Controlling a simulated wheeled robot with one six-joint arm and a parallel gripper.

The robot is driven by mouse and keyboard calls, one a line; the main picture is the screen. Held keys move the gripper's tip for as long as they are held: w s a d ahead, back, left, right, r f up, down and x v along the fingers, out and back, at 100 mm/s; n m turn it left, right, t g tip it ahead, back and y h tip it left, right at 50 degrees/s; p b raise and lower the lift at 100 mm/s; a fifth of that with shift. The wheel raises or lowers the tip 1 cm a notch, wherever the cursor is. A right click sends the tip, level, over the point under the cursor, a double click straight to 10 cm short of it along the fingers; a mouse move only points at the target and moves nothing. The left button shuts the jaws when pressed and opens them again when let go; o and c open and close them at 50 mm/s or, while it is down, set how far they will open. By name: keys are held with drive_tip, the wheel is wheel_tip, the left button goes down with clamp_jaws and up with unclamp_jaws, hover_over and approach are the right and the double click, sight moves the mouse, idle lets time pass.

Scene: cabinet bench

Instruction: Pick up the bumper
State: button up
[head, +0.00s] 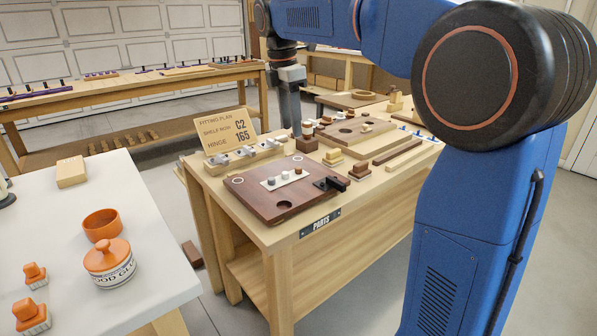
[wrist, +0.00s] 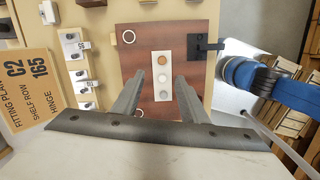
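Three small round bumpers sit in a row on a white strip (wrist: 154,75) on a dark brown wooden panel (head: 262,208). In the wrist view one is tan (wrist: 162,60), the middle one is white (wrist: 162,78) and one is grey (wrist: 163,95). They also show in the head view, with the white one (head: 285,176) in the middle. My gripper (wrist: 157,79) is open and empty, with its fingers on either side of the strip in the wrist view. In the head view it hangs above the bench, its tips (head: 297,134) apart from the bumpers.
A black bracket (head: 330,184) stands on the panel's edge. A fitting plan card (head: 228,131) and several metal hinges (head: 243,152) stand behind the panel. Wooden blocks and trays crowd the bench to the right. A white table (head: 150,230) holds a glue pot (head: 108,262).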

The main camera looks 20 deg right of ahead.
hover_over(298, 168)
drive_tip(key=a, duration=0.1)
drive_tip(key=f, duration=0.7)
drive_tip(key=shift+w, duration=0.25)
drive_tip(key=shift+s+d+f, duration=0.1)
drive_tip(key=shift+d+f, duration=0.1)
drive_tip(key=shift+f, duration=1.15)
drive_tip(key=shift+s+d+f, duration=0.1)
drive_tip(key=shift+d+f, duration=0.1)
drive_tip(key=shift+f, duration=1.1)
drive_tip(key=c, duration=0.8)
